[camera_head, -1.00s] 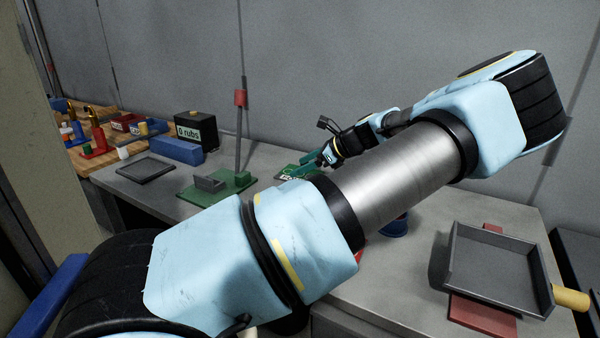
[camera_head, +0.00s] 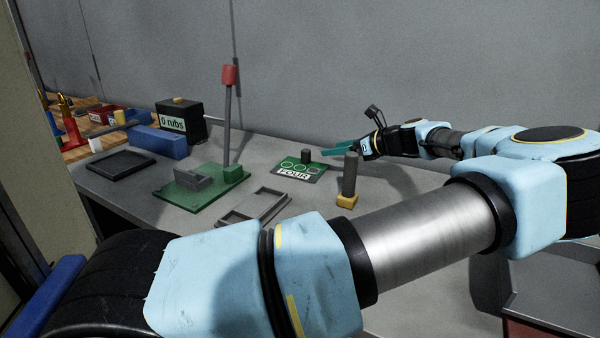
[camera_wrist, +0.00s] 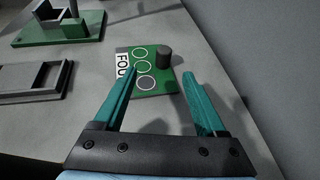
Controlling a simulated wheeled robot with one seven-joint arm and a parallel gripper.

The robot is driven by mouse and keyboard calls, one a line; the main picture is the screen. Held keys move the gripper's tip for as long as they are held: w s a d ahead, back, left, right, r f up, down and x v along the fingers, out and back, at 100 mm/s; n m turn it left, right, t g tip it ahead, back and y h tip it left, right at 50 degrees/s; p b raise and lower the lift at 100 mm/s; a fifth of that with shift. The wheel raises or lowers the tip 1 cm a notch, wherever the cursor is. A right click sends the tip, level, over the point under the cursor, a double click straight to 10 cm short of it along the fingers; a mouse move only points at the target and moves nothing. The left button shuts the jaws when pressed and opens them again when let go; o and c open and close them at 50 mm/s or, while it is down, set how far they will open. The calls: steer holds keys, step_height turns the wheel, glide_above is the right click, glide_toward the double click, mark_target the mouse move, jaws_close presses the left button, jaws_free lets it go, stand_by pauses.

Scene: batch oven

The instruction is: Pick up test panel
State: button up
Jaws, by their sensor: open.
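A green plate marked "FOUR" (camera_head: 284,166), with white rings and a short dark upright knob (camera_head: 306,156), lies flat on the grey table; it seems to be the test panel. My gripper (camera_head: 338,148) is to the right of the plate, fingers pointing left towards the knob. In the wrist view the same plate (camera_wrist: 138,56) lies beyond my gripper (camera_wrist: 160,75). The teal fingers are spread and empty. The dark knob (camera_wrist: 163,57) shows between and beyond the fingertips, apparently not touching them.
A dark post on a yellow base (camera_head: 348,184) stands near the plate, below my gripper in the picture. A grey slotted tray (camera_head: 240,212) and a green stand with a red-topped post (camera_head: 190,203) lie left. The "0 rubs" box (camera_head: 182,112) is behind. The wall runs close behind.

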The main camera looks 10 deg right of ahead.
mark_target(310, 163)
steer(key=shift+w+f, duration=0.3)
steer(key=shift+f, duration=0.3)
steer(key=shift+w+a, duration=0.1)
steer(key=shift+w, duration=0.2)
steer(key=p+x, duration=0.1)
steer(key=x, duration=0.4)
steer(key=shift+w+a+p, duration=0.2)
steer(key=shift+p, duration=0.15)
steer(key=p+x, duration=0.2)
steer(key=x, duration=0.2)
steer(key=shift+w, duration=0.15)
steer(key=shift+w+a+f, duration=0.1)
steer(key=shift+w+f, duration=0.05)
steer(key=shift+f, duration=0.1)
steer(key=shift+c, duration=0.3)
jaws_close()
